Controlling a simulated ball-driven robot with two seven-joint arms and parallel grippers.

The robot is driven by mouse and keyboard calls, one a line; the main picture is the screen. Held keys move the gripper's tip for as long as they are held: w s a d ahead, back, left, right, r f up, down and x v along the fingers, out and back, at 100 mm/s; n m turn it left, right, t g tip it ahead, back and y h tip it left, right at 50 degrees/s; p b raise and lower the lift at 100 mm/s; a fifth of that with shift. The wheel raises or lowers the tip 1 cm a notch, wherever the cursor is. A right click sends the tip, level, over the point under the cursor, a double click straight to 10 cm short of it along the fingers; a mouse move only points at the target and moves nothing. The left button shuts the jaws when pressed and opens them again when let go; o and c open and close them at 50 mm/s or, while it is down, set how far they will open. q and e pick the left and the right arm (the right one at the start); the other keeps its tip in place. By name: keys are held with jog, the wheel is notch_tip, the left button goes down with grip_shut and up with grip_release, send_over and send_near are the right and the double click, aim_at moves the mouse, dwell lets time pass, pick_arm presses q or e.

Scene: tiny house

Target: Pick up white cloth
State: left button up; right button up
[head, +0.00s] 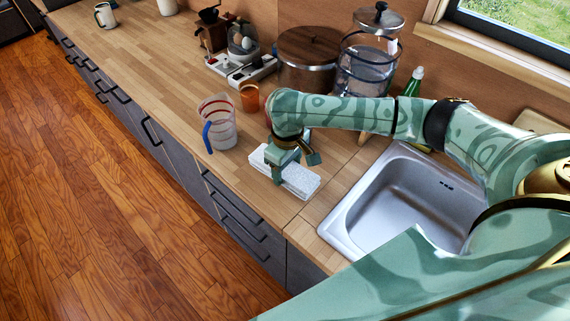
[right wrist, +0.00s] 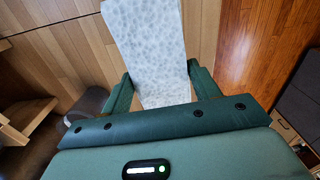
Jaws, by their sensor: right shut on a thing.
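The white cloth (head: 301,181) is a folded, patterned rectangle at the counter's front, left of the sink. My right gripper (head: 277,171) points down over its left part, with its fingers around it. In the right wrist view the cloth (right wrist: 148,45) runs up between the two fingers of my right gripper (right wrist: 160,88), which is shut on it. I cannot tell whether the cloth touches the counter or is slightly above it. My left gripper is not in view.
A clear measuring jug (head: 221,135) with a blue handle and an orange cup (head: 249,97) stand close behind the cloth. The metal sink (head: 405,197) lies to the right. A pot (head: 306,77) and a glass dispenser (head: 367,68) stand at the wall. The counter's left stretch (head: 130,65) is mostly clear.

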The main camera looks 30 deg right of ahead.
jog(key=s+r, duration=0.1)
jog(key=s+r+p, duration=0.1)
jog(key=r, duration=0.1)
jog(key=s+r+p, duration=0.1)
jog(key=shift+s+a+r, duration=0.2)
jog(key=shift+s+a, duration=0.1)
jog(key=shift+s, duration=0.1)
jog(key=s+a+r+p, duration=0.1)
jog(key=s+r+p, duration=0.1)
jog(key=s, duration=0.5)
jog(key=shift+s+a+r, duration=0.3)
jog(key=shift+s+r, duration=0.1)
jog(key=shift+o, duration=0.5)
